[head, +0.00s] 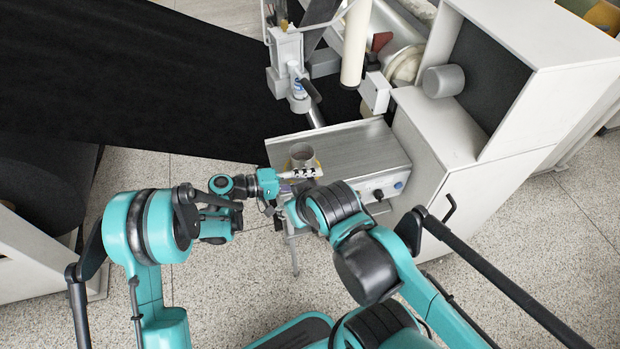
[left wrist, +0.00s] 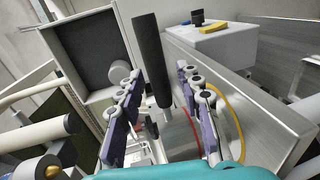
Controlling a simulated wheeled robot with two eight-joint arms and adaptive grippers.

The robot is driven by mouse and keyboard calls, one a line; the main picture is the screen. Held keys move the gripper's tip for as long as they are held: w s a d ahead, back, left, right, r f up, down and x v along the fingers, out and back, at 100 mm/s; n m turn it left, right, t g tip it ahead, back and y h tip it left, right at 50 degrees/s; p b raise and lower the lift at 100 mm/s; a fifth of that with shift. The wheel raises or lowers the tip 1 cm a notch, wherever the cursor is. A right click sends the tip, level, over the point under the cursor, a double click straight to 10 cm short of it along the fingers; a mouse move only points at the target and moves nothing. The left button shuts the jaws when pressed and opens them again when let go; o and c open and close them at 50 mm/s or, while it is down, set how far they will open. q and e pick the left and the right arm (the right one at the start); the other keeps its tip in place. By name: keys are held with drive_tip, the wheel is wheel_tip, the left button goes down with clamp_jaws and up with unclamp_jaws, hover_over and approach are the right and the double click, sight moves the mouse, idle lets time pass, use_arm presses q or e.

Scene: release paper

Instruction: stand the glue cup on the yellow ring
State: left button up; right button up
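The glue cup (head: 302,154) is a grey open cup at the left end of the metal table in the head view. My left gripper (head: 304,173) is right beside it, on its near side. In the left wrist view the two fingers of this gripper (left wrist: 158,74) stand wide apart. A dark cylinder shows between them; contact cannot be told. The yellow ring (left wrist: 239,112) is a thin arc on the metal surface, beside a red arc (left wrist: 195,126). In the head view the cup and gripper largely hide the rings. My right arm reaches in from the right; its gripper is hidden.
The metal table top (head: 365,148) is bare right of the cup. A white cabinet (head: 470,125) stands to its right. A machine with a dark pipe (head: 313,113) and a white roll (head: 355,45) stands behind. Black sheet (head: 150,80) spreads at the left. My right forearm is close to my left gripper.

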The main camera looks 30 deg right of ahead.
use_arm(q)
drive_tip(key=shift+r, duration=0.15)
drive_tip(key=shift+w+a+r, duration=0.1)
drive_tip(key=shift+a, duration=0.15)
drive_tip(key=p+v, duration=0.3)
drive_tip(key=v, duration=0.8)
drive_tip(key=shift+a, duration=0.25)
drive_tip(key=a+r+n+t+y, duration=0.2)
drive_tip(key=a+r+t+y, duration=0.5)
drive_tip(key=a, duration=0.5)
drive_tip(key=s+a+r+t+y, duration=0.1)
drive_tip(key=s+a+y, duration=0.1)
drive_tip(key=s+a, duration=0.2)
drive_tip(key=s+a+r+t+y, duration=0.1)
drive_tip(key=s+a+y, duration=0.2)
drive_tip(key=a, duration=0.8)
drive_tip(key=s+a+r+t+y, duration=0.1)
drive_tip(key=s+a+y, duration=0.2)
drive_tip(key=s+a, duration=0.3)
drive_tip(key=shift+s+a+r+n+t, duration=0.3)
drive_tip(key=shift+s+a+t, duration=0.1)
drive_tip(key=shift+a, duration=0.5)
